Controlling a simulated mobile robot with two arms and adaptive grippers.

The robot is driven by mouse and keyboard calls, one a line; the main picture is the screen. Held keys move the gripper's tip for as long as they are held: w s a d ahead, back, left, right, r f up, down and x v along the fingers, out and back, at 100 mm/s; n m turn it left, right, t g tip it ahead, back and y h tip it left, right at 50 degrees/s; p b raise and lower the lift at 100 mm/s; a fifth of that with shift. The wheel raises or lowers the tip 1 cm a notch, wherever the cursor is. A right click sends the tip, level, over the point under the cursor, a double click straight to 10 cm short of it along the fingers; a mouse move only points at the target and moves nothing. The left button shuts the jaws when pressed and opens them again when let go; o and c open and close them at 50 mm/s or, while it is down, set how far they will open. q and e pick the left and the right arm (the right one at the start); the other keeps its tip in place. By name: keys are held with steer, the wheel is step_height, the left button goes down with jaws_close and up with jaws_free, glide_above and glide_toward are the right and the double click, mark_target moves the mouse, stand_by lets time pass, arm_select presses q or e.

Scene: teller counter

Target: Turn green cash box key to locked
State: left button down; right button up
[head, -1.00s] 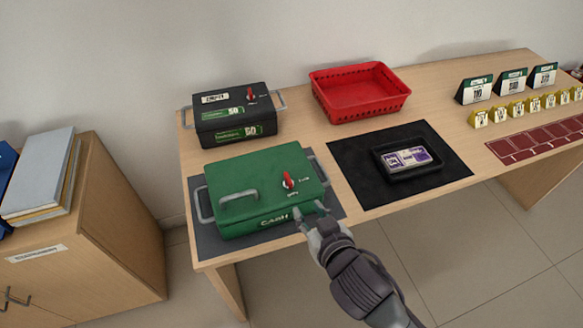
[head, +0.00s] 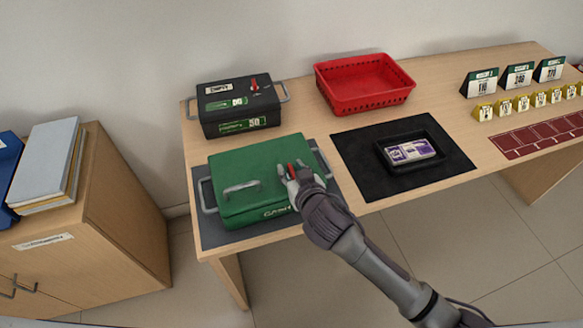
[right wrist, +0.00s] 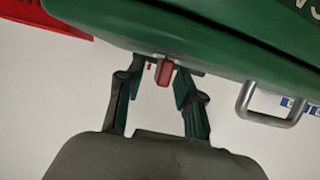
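The green cash box (head: 245,178) sits closed on a dark grey mat (head: 212,232), with a handle on its lid. Its red key (head: 301,164) stands up at the right part of the lid, partly hidden by my right gripper (head: 297,172). In the right wrist view the red key (right wrist: 165,72) is between the spread fingers of my right gripper (right wrist: 160,76), closer to the right-hand finger. A gap shows on the other side. The lock markings beside the key are covered, so its setting cannot be read. My left gripper is out of view.
A black cash box (head: 237,106) with its own red key stands behind. A red basket (head: 365,101) is at the back. A black tray (head: 440,163) with purple notes lies on a black mat (head: 362,182) to the right. A cabinet (head: 120,215) stands left.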

steer(key=shift+w+a+f, duration=0.1)
steer(key=shift+w, duration=0.1)
jaws_close()
stand_by(0.3)
